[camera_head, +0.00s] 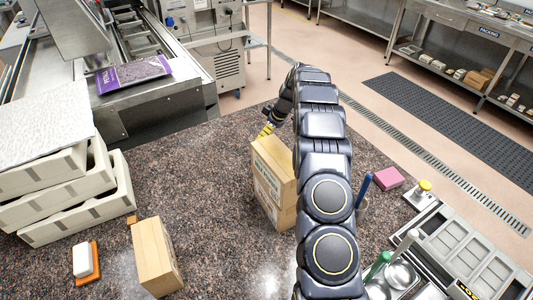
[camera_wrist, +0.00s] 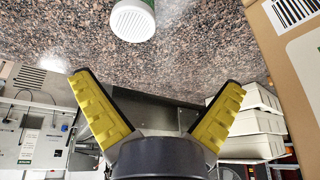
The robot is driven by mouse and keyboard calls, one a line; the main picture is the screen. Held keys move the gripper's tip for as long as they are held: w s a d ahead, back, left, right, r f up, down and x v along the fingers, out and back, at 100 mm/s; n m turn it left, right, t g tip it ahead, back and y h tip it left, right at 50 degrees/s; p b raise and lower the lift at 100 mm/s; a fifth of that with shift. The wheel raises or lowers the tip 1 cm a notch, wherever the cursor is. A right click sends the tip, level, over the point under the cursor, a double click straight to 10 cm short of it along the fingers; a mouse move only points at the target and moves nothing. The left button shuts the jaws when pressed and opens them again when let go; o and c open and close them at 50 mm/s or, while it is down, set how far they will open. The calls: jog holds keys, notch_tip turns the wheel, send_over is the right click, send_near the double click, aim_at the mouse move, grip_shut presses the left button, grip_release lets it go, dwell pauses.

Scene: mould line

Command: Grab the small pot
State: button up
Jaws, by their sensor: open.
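A small round white piece with a ridged top and green side (camera_wrist: 132,20) stands on the speckled counter in the wrist view, at the top edge; it may be the small pot, but I cannot be sure. I cannot make it out in the head view, where my arm and a cardboard box (camera_head: 270,177) block part of the counter. My gripper (camera_wrist: 160,80) is open and empty, its yellow fingers spread wide and apart from the round piece. In the head view the gripper (camera_head: 266,130) shows only partly, beyond the box.
Stacked pale trays (camera_head: 65,190) stand at left. Another cardboard box (camera_head: 156,257) and a white block on an orange base (camera_head: 84,260) are at the front left. A pink block (camera_head: 387,177), yellow-topped button (camera_head: 424,187) and metal cups (camera_head: 401,274) are at right. The left-centre counter is clear.

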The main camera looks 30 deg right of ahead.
jog(key=shift+w+d+f, duration=0.35)
jog(key=shift+w+f, duration=0.2)
jog(key=shift+f, duration=1.25)
jog(key=shift+w+d+f, duration=0.3)
jog(key=shift+w+f, duration=0.25)
jog(key=shift+f, duration=1.2)
jog(key=shift+w+d+f, duration=0.35)
jog(key=shift+w+f, duration=0.2)
jog(key=shift+f, duration=1.25)
jog(key=shift+r+t, duration=0.1)
jog(key=shift+t, duration=0.2)
jog(key=c, duration=1.2)
